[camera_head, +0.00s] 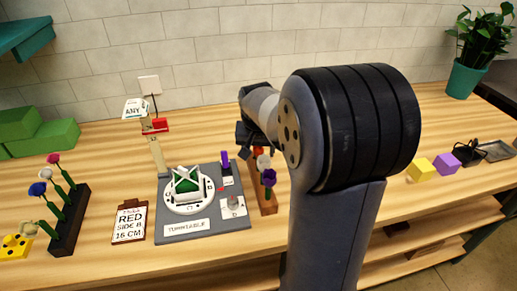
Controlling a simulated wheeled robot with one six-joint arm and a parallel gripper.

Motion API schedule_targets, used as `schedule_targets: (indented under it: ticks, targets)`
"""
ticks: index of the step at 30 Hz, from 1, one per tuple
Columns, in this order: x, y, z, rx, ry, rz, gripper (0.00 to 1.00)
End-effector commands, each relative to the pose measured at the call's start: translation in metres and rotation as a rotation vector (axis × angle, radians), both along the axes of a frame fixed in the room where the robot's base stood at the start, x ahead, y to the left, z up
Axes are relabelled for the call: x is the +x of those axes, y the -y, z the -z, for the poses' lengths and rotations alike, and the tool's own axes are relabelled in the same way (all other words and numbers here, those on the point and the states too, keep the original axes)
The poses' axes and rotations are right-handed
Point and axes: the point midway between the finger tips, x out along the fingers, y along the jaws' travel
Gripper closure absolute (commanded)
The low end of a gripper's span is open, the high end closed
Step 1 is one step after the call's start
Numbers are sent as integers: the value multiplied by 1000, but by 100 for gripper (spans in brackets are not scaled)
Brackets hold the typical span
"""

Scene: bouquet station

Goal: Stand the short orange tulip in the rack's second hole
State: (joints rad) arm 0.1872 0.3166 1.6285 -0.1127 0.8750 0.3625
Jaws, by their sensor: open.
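A small orange-red bloom (259,151) shows just below my gripper, at the far end of a brown wooden rack (266,203); it may be the orange tulip, and its stem is hidden. A white bloom (263,164) and a purple bloom (269,178) stand nearer along this rack. My gripper (243,137) is open, above and beside the brown rack's far end. My arm hides much around it, and I cannot tell how close the fingers are to the bloom.
A grey turntable station (205,229) with a green-and-white piece lies left of the brown rack. A clipboard (130,222) reads RED, SIDE B, 16 CM. Yellow (419,169) and purple (446,164) blocks sit at the right. Green blocks (45,138) stand at the back left.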

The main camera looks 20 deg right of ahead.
Motion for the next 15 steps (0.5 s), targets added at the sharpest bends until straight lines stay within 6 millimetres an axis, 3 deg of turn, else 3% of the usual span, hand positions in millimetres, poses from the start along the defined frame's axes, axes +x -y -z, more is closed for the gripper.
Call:
schedule_targets:
  ticks: [15]
  targets:
    - [-5, -2, -16, 0, 0, 0, 44]
